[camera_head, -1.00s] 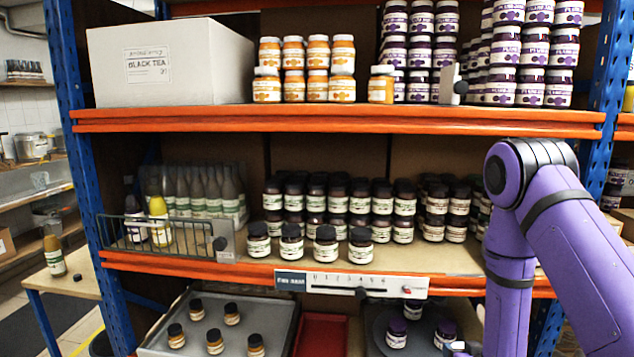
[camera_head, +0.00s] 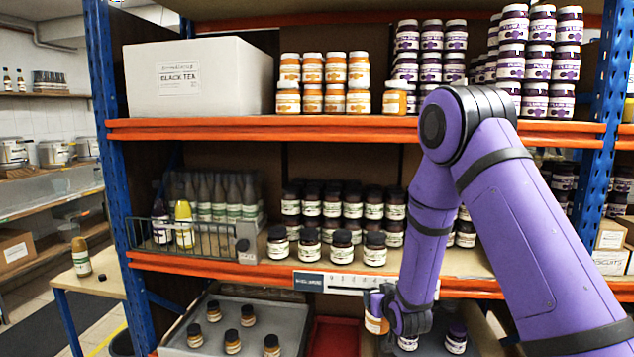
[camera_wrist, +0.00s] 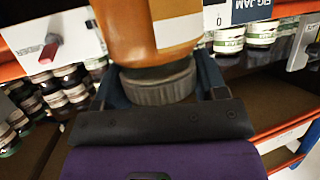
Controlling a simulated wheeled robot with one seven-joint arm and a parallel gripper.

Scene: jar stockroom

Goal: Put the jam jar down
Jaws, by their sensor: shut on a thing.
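The jam jar (camera_head: 376,324) is held in my gripper (camera_head: 379,300), low in front of the shelf's lower orange beam. In the wrist view the jar (camera_wrist: 150,28) is close up, with orange contents, a pale label and a dark ribbed lid towards my gripper (camera_wrist: 158,88). The fingers are on both sides of the lid and shut on it. The jar's far end is cut off by the frame.
Dark-lidded jars (camera_head: 308,246) line the middle shelf beside a wire basket (camera_head: 190,238) of bottles. Below are a grey tray (camera_head: 275,320) with several small jars and a red tray (camera_head: 335,338). The middle shelf's right part looks partly bare behind my arm.

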